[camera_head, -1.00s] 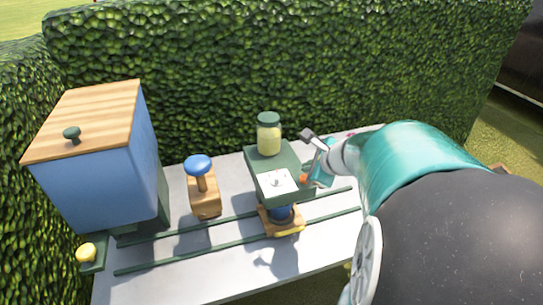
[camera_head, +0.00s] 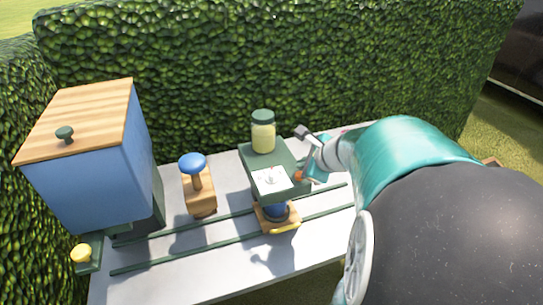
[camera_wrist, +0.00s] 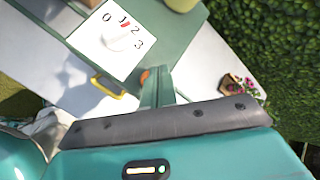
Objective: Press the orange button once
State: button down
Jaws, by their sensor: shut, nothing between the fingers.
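The orange button (camera_head: 299,176) is on the right side of a dark green machine (camera_head: 259,158) with a jar of yellow stuff on top. In the wrist view the orange button (camera_wrist: 145,76) shows at the tip of my shut gripper (camera_wrist: 158,80), partly hidden by it. I cannot tell whether the fingertips touch the button. In the head view my gripper (camera_head: 309,174) is beside the machine's right side, close to the button. The machine's white dial (camera_wrist: 118,39) carries the numbers 0 to 3, with a red mark near 1 and 2.
A blue box with a wooden lid (camera_head: 84,160) stands at the left, with a yellow button (camera_head: 81,253) at its base. A wooden stamp-like piece with a blue knob (camera_head: 197,185) stands between. A flower planter (camera_wrist: 240,88) lies beyond my gripper. Hedges close off the back and left.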

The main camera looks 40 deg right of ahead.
jog(key=shift+f, duration=0.15)
dwell(0.7)
jog(key=shift+f, duration=0.3)
jog(key=shift+f, duration=0.6)
dwell(0.8)
jog(key=shift+r, duration=1.05)
jog(key=shift+r, duration=2.5)
